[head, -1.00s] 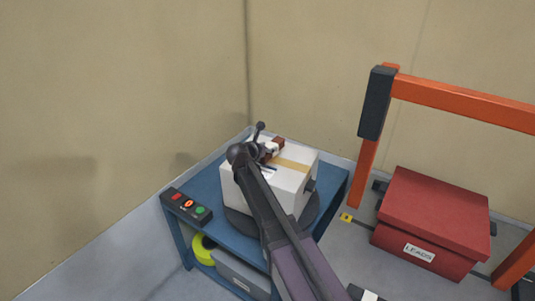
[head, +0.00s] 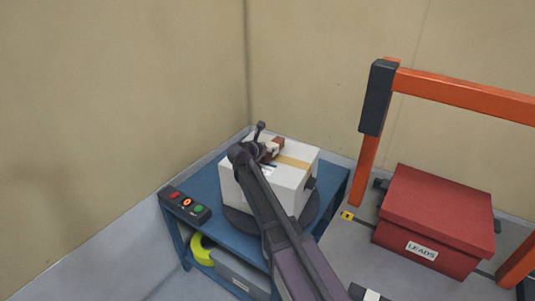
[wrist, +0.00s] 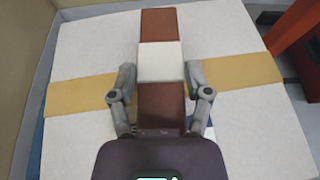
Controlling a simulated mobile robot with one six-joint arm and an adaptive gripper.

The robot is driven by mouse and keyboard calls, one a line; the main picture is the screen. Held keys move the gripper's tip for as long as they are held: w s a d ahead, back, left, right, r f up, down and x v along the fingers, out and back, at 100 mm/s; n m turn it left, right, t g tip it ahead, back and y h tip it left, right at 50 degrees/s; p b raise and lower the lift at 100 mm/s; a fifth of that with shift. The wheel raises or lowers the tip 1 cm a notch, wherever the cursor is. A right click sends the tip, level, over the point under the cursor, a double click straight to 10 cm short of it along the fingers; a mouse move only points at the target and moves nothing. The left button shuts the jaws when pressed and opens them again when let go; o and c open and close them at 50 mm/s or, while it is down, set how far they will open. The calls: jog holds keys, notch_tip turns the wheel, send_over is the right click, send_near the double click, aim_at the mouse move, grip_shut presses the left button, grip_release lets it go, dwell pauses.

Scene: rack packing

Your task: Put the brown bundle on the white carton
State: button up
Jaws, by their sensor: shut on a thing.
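The brown bundle (wrist: 160,25), a long brown block with a white band (wrist: 160,62), lies between the two fingers of my gripper (wrist: 160,85) in the wrist view. My gripper is shut on it. In the head view the bundle (head: 277,146) shows partly behind my gripper (head: 268,153), at the top of the white carton (head: 305,163). In the wrist view the carton (wrist: 90,45), with a tan tape strip across it, fills the space below the bundle. I cannot tell whether the bundle touches the carton's top.
The carton stands on a dark round plate on a blue cart (head: 205,180). A button box (head: 186,205) sits at the cart's left corner. A red box labelled LEADS (head: 435,215) and an orange frame (head: 460,98) stand to the right. Walls rise behind the cart.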

jog(key=shift+f, duration=0.5)
jog(key=shift+f+b, duration=0.15)
jog(key=shift+b, duration=0.25)
jog(key=o, duration=1.3)
jog(key=shift+o, duration=0.2)
jog(key=shift+r+p, duration=0.25)
jog(key=shift+p, duration=0.05)
jog(key=p+v, duration=0.4)
jog(key=v, duration=0.8)
